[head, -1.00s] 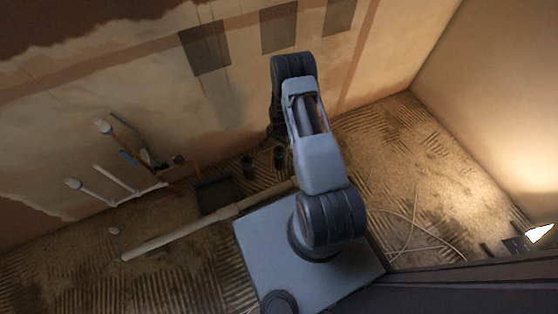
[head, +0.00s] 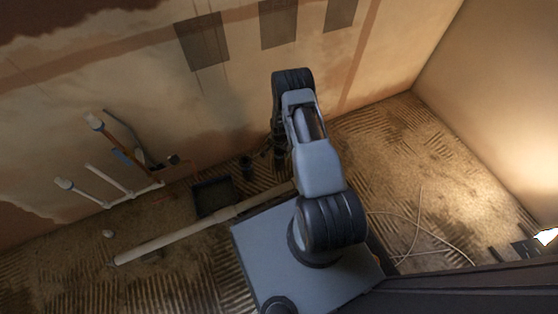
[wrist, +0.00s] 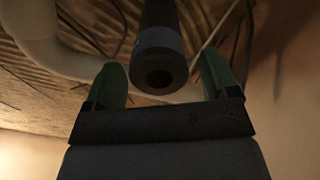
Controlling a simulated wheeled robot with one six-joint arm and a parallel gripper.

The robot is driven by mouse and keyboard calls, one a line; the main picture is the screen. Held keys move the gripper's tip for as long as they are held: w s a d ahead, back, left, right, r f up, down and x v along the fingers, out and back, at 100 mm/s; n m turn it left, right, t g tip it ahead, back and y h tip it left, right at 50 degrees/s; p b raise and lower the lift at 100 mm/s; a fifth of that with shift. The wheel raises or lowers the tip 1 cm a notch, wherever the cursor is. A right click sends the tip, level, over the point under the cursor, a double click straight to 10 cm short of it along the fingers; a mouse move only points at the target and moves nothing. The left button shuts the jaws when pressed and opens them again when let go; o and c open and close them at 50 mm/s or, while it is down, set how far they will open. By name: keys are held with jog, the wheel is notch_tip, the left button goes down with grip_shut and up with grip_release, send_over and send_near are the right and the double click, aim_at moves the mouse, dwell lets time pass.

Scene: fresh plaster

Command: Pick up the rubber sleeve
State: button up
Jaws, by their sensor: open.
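In the wrist view a dark hollow cylinder, which looks like the rubber sleeve (wrist: 158,52), shows its round open end between my green fingers. My gripper (wrist: 163,72) is open, one finger on each side with a gap, and I see no contact. How deep the sleeve sits between the fingers is hard to tell. My fingers are not clear there.
A black tray (head: 213,197) lies on the ridged floor left of my base. A long pale pipe (head: 175,240) runs in front of it. White pipes (head: 105,185) stand by the wall at the left.

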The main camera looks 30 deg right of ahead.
jog(key=c, duration=0.7)
jog(key=shift+r, duration=0.15)
